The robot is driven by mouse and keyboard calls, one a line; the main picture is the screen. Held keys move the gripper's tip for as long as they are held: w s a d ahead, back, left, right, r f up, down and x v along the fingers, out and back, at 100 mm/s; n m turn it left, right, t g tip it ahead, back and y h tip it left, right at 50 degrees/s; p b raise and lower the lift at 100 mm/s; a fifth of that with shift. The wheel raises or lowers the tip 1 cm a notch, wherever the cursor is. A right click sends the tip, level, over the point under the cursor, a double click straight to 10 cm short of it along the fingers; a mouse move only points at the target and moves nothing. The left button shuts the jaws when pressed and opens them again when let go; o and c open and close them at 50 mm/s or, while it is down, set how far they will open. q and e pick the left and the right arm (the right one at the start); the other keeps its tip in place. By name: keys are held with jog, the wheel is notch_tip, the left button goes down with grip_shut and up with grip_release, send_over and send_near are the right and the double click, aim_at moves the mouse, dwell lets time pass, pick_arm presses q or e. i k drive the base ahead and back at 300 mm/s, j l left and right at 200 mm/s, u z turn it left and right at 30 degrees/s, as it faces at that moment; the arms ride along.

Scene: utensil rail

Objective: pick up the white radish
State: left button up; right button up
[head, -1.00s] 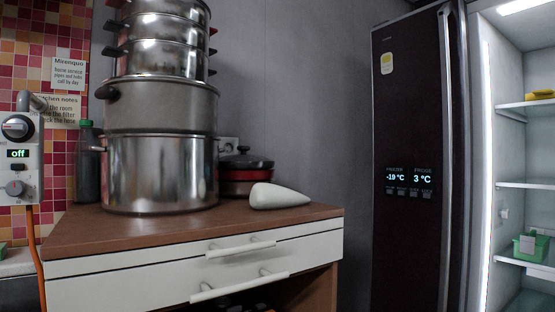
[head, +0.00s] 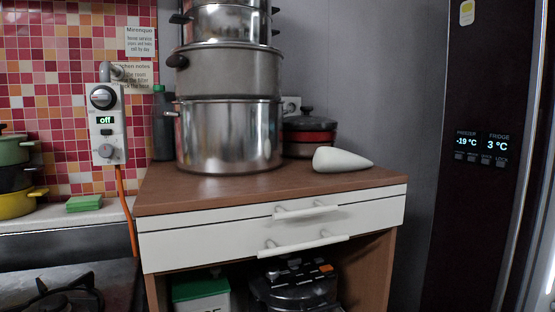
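The white radish (head: 341,160) lies on its side on the brown top of the drawer cabinet (head: 225,187). Its thick end points left and its tip points right. It is near the right part of the top, in front of a red and black pan, with no object in front of it. Neither of my grippers shows in the head view.
A tall stack of steel pots (head: 229,135) stands left of the radish. The red pan (head: 309,137) is behind it. Two drawer handles (head: 306,211) stick out in front. A fridge (head: 485,200) stands right, a stove (head: 60,285) lower left. The front right of the top is clear.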

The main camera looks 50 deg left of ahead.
aim_at(327, 160)
jog(key=u, duration=1.35)
